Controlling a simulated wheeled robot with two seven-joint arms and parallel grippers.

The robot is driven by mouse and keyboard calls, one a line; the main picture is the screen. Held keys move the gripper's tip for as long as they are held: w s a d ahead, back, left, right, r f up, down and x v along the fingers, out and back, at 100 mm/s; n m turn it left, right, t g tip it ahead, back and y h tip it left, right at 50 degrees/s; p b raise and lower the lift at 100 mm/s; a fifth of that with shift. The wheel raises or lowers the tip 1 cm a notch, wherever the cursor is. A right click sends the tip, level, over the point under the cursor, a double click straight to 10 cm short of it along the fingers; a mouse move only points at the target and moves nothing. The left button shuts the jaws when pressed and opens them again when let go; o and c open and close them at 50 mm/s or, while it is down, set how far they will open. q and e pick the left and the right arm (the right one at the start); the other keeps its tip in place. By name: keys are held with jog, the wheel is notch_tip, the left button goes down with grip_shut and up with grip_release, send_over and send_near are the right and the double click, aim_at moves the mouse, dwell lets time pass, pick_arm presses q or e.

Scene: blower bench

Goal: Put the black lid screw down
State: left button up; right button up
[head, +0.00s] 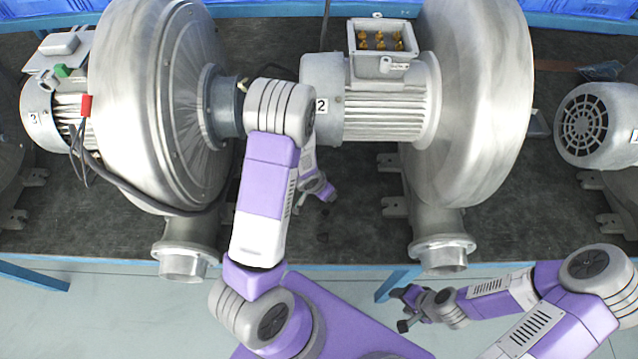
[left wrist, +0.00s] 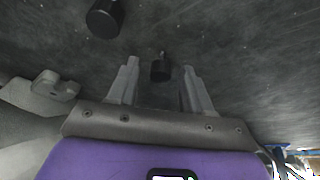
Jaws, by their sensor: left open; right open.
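My left gripper (left wrist: 160,66) is open low over the dark bench top. A black lid screw (left wrist: 160,71), a short round knob with a thin stud, is between its two spread fingers, with a gap on each side. I cannot tell whether the screw touches the bench. A second black knob (left wrist: 104,18) is beyond the left finger. In the head view my left gripper (head: 319,193) is partly hidden by my left arm. My right gripper (head: 408,310) is open and empty, in front of the bench edge at lower right.
The blower with motor 2 (head: 390,100) has an open terminal box (head: 381,41) with brass terminals. Another blower (head: 150,100) with a cabled motor stands left. A motor with a fan grille (head: 590,125) is at right. Bare bench (head: 350,225) lies between the two blowers.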

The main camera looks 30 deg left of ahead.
pick_arm(q)
jog(key=p+v, duration=0.3)
jog(key=v, duration=0.8)
jog(key=shift+s+r, duration=0.25)
jog(key=shift+r, duration=0.05)
